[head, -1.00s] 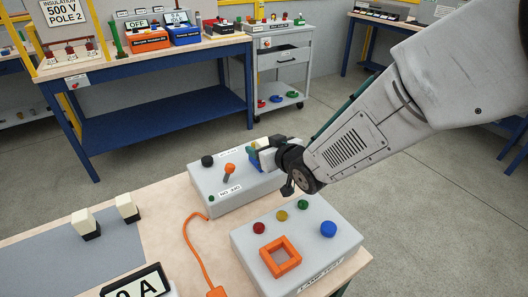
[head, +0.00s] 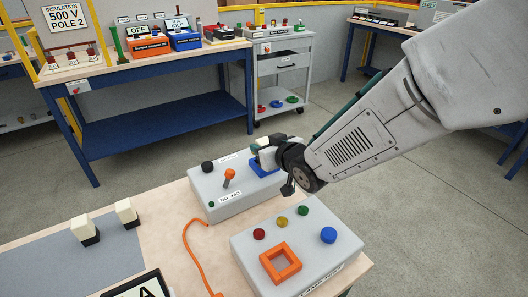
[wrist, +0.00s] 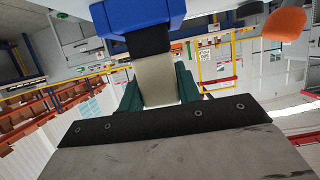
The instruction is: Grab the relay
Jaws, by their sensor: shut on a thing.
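The relay is a cream block with a black base. In the wrist view the relay (wrist: 157,80) is between the green fingers of my gripper (wrist: 158,92), which is shut on it. Its black end meets a blue socket (wrist: 140,14); I cannot tell how deep it sits. In the head view my gripper (head: 262,150) is just above the blue socket (head: 263,169) on the rear grey box (head: 225,200). The relay is mostly hidden there by the gripper.
An orange-tipped lever (head: 229,177) and a black knob (head: 207,166) stand left of the socket. A front grey box (head: 295,250) carries coloured buttons and an orange square frame. Two similar cream blocks (head: 126,210) stand on a grey mat. An orange cable (head: 190,250) runs between.

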